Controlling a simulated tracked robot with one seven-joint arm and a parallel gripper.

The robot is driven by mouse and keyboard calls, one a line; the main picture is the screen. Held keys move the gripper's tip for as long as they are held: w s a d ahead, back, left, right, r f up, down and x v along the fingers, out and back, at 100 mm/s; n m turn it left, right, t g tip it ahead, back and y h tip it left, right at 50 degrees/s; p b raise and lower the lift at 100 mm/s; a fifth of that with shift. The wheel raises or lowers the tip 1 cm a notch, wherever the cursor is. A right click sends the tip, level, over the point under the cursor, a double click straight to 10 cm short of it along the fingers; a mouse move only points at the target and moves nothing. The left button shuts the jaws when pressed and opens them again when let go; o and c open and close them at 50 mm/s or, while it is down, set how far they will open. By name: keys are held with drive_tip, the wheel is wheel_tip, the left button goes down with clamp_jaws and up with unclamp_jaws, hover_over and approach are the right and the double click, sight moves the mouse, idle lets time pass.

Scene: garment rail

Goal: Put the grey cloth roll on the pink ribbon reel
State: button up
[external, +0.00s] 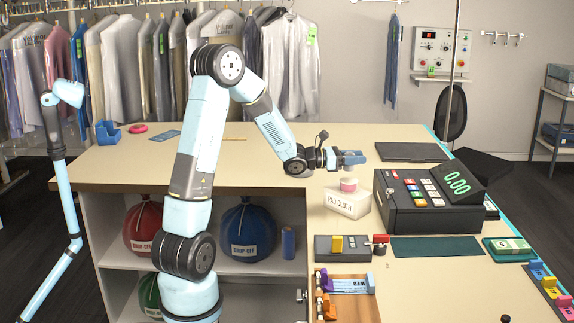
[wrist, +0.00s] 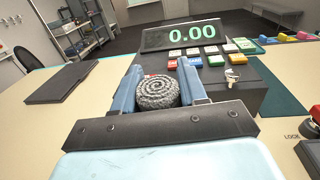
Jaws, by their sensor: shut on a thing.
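My gripper (external: 352,158) reaches out over the right part of the counter, above a white box. In the wrist view its two blue fingers (wrist: 160,90) are shut on the grey cloth roll (wrist: 157,93), a coiled grey textured spiral. In the external view the fingers mostly hide the roll.
The white box (external: 347,203) is labelled PAD CLOTH. A black cash register (external: 425,205) stands to its right, a dark flat pad (external: 411,152) behind. A blue holder (external: 107,133) and a blue card (external: 165,136) flank the pink disc. The counter's middle is mostly clear.

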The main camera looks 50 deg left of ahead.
drive_tip(key=shift+w+f, duration=0.2)
drive_tip(key=shift+f, duration=0.05)
wheel_tip(320, 180, down, 3)
drive_tip(key=shift+w+f, duration=0.1)
drive_tip(key=shift+f, duration=0.05)
drive_tip(key=o, duration=1)
